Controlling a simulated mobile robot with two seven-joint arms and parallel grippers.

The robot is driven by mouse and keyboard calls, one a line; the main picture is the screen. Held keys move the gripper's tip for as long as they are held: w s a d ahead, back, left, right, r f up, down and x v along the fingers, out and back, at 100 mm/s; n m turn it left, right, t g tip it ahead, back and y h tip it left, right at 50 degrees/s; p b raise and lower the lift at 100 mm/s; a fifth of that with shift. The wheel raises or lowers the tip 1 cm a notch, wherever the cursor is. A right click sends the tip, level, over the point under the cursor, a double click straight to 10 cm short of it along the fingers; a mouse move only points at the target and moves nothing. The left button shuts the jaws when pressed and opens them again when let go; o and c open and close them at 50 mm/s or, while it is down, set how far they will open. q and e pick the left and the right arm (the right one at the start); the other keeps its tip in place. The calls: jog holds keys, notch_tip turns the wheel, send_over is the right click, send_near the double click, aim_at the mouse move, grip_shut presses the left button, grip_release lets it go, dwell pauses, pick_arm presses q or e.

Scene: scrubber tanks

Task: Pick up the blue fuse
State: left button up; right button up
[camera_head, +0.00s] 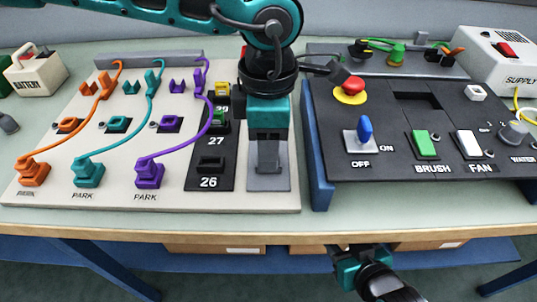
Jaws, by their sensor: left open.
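I cannot make out a blue fuse for certain; one may be hidden behind my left gripper. My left gripper (268,150) is open and points down over the grey plate (269,183) at the right end of the pale board (110,202). I see nothing held in it. Beside it is a black strip of slots (211,170) marked 26 and 27, with a green piece (218,113) and a yellow piece (222,89) towards the back. My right gripper (358,262) is low at the table's front edge, its jaws unclear.
Orange (33,172), teal (88,173) and purple (149,173) cabled plugs stand on the board's left. The dark control panel (400,110) at right has a blue lever (365,129) and a red button (352,84). A white supply box (500,60) stands at back right.

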pick_arm(q)
jog(key=shift+c, duration=0.3)
pick_arm(e)
jog(key=shift+w, duration=0.15)
pick_arm(q)
jog(key=shift+c, duration=0.8)
jog(key=c, duration=0.4)
grip_shut()
pick_arm(e)
jog(key=shift+d+f, duration=0.15)
jog(key=shift+s+f, duration=0.1)
jog(key=shift+s, duration=0.15)
pick_arm(q)
notch_tip(320, 180, up, 19)
jog(key=p, duration=0.2)
jog(key=shift+f+b, duration=2.2)
jog(key=shift+f, duration=0.5)
pick_arm(e)
jog(key=shift+s+d+f, duration=0.1)
jog(key=shift+d+f, duration=0.15)
jog(key=shift+f, duration=0.7)
jog(key=shift+d+f, duration=0.2)
jog(key=shift+f, duration=0.7)
